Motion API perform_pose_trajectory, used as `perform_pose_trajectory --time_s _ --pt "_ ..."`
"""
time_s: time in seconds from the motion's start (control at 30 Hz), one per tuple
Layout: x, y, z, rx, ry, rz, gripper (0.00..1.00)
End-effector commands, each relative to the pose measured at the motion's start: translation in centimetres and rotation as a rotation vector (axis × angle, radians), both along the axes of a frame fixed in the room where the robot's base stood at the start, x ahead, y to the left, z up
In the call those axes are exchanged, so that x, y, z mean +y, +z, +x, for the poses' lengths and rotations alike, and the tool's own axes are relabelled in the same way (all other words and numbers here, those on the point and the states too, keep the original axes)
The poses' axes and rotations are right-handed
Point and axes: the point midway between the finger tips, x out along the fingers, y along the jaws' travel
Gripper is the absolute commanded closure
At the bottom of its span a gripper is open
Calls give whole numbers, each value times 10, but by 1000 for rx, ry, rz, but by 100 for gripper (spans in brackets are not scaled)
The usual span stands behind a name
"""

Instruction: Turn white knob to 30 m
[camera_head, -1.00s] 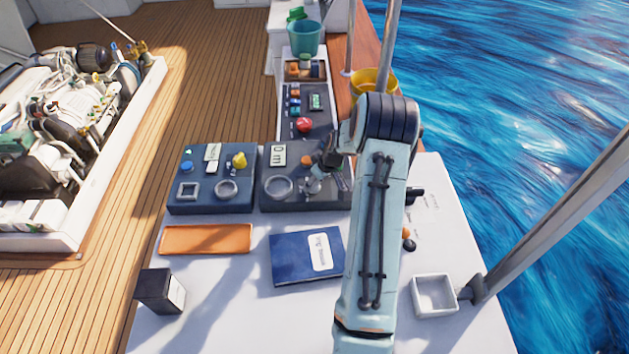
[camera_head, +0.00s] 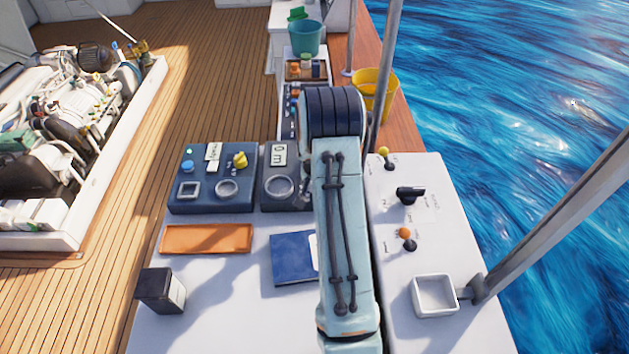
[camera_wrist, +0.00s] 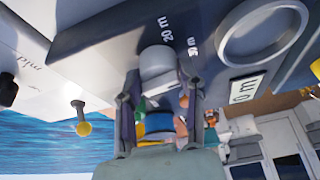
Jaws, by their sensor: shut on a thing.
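The white knob (camera_wrist: 157,62) stands on the dark blue panel (camera_wrist: 95,28) in the wrist view. My gripper (camera_wrist: 158,92) has one finger on each side of it and is shut on it. A "20 m" label is on the panel beside the knob, with a smaller label near it that I cannot read surely. A white display (camera_wrist: 247,88) with "0 m" is on the panel; it also shows in the head view (camera_head: 279,155). In the head view my arm hides the knob and gripper.
A round ring gauge (camera_head: 279,188) is on the same panel. Left of it is another blue panel (camera_head: 190,205) with a yellow knob (camera_head: 240,160). A blue book (camera_head: 290,262) and orange tray (camera_head: 205,239) lie in front. A black switch (camera_head: 410,195) is at right.

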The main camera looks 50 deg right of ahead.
Motion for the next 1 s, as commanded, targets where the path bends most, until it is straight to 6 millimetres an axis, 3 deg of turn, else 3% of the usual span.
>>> perform_pose_trajectory --time_s 0.33,0.87,0.9,0.97,1.0 --pt "1 -1 0 1 -142 2 98" --pt "1 -1 0 2 -168 3 98" --pt "1 -1 0 2 -167 3 59" --pt "1 -1 0 2 -166 4 40" --pt "1 -1 0 1 -166 3 37"
